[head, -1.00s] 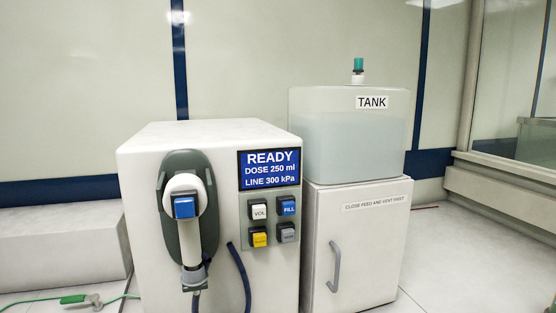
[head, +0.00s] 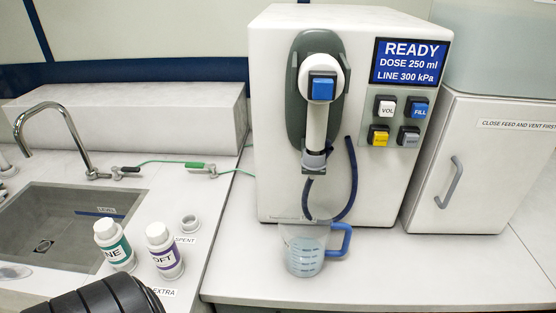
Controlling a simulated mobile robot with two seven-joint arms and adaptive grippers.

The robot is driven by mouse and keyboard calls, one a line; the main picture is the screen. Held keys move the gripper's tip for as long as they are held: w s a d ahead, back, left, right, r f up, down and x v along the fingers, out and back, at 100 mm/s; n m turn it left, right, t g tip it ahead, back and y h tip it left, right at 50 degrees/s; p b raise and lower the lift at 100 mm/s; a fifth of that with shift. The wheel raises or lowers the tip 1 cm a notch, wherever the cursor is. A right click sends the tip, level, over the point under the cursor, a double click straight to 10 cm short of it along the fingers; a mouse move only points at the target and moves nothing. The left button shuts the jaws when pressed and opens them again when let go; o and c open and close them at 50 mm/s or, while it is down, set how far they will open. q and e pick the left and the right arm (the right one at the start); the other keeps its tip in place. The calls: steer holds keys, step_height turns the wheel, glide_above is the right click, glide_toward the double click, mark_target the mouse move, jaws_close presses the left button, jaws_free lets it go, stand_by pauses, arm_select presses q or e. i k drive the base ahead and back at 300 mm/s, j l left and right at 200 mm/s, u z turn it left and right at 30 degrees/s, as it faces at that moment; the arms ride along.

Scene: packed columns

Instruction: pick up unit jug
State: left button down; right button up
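The jug (head: 305,255) is a clear measuring jug with blue markings and a blue handle on its right side. It stands upright on the counter in front of the white dispensing unit (head: 275,120), below the unit's nozzle. I cannot tell whether it holds liquid. A dark, ribbed part of my own arm shows at the bottom left of the head view. Neither gripper's fingers show.
A sink (head: 75,225) with a tap (head: 62,130) lies at the left. Two white bottles, one green-labelled (head: 115,247) and one purple-labelled (head: 165,252), stand beside it. A cabinet with a handle (head: 448,183) stands at the right. The counter right of the jug is clear.

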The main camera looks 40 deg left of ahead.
mark_target(305, 242)
steer(key=j+u, duration=0.2)
steer(key=u, duration=0.2)
steer(key=j+u, duration=0.15)
steer(key=u, duration=0.25)
